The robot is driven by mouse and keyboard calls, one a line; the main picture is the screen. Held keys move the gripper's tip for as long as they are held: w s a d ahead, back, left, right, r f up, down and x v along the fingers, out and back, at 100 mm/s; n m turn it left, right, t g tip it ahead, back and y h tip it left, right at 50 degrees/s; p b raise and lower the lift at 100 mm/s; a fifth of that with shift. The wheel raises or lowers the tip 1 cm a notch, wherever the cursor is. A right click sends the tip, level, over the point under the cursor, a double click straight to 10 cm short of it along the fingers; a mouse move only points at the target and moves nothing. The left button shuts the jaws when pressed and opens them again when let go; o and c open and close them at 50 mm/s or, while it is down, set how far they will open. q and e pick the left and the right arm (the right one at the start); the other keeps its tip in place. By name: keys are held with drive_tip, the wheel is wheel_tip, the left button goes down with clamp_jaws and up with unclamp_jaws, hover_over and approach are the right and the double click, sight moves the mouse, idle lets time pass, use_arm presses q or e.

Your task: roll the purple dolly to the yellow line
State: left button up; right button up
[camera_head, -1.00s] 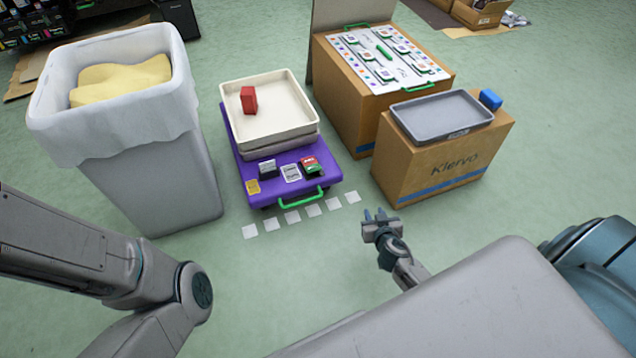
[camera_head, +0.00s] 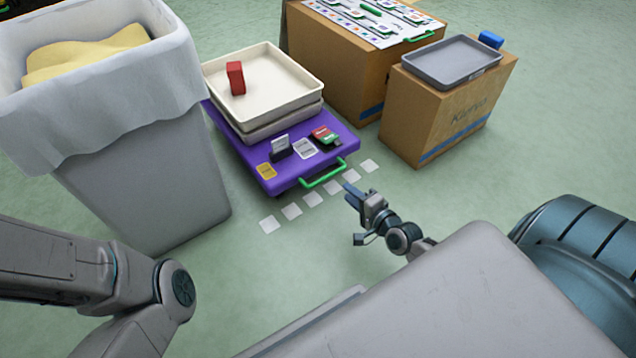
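The purple dolly (camera_head: 236,147) stands on the green floor, with a green handle (camera_head: 323,173) at its near edge. It carries stacked cream trays (camera_head: 290,88) with a red block (camera_head: 235,78) inside, and several small items on its near part. My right gripper (camera_head: 353,213) is open and empty, just right of and nearer than the handle, apart from it. My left arm shows at lower left, but its gripper is out of view. No yellow line is seen; a row of white squares (camera_head: 313,200) lies on the floor before the dolly.
A large lined bin (camera_head: 150,185) stands close to the dolly's left. Cardboard boxes (camera_head: 425,115) stand to its right, one bearing a grey tray (camera_head: 470,68) and a blue block (camera_head: 490,39). The floor at right is open.

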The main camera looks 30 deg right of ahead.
sight(329, 177)
drive_tip(key=b+x, duration=0.3)
drive_tip(key=x, duration=0.7)
drive_tip(key=shift+w+a+f+b, duration=0.1)
drive_tip(key=shift+w+b, duration=0.25)
drive_tip(key=shift+c, duration=0.4)
clamp_jaws()
